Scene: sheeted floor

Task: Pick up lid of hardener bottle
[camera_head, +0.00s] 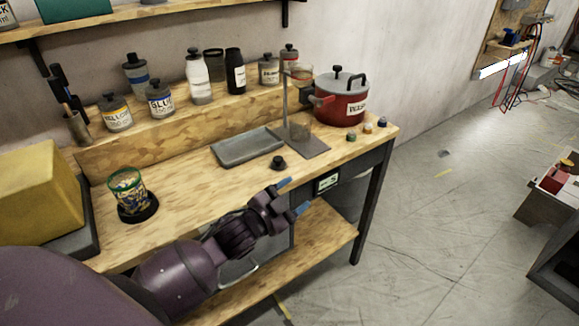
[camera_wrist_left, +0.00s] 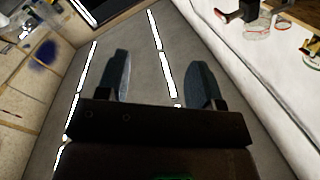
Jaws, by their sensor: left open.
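A small black lid-like piece (camera_head: 278,162) lies on the wooden workbench, right of its middle and in front of the grey tray. Several bottles stand on the raised back ledge, including a white one with a dark cap (camera_head: 199,78) and a black one (camera_head: 235,72). I cannot read which is the hardener bottle. My left gripper (camera_head: 293,196) is open and empty at the bench's front edge, a little right of and nearer than the black piece. In the left wrist view its two fingers (camera_wrist_left: 159,85) are apart with nothing between them. My right gripper is not in view.
A grey tray (camera_head: 247,148) and a stand on a dark base (camera_head: 313,146) are behind the black piece. A red pot (camera_head: 340,104) and small jars (camera_head: 367,128) are at the right end. A patterned glass (camera_head: 127,184) and yellow block (camera_head: 38,192) are left. The left-middle benchtop is clear.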

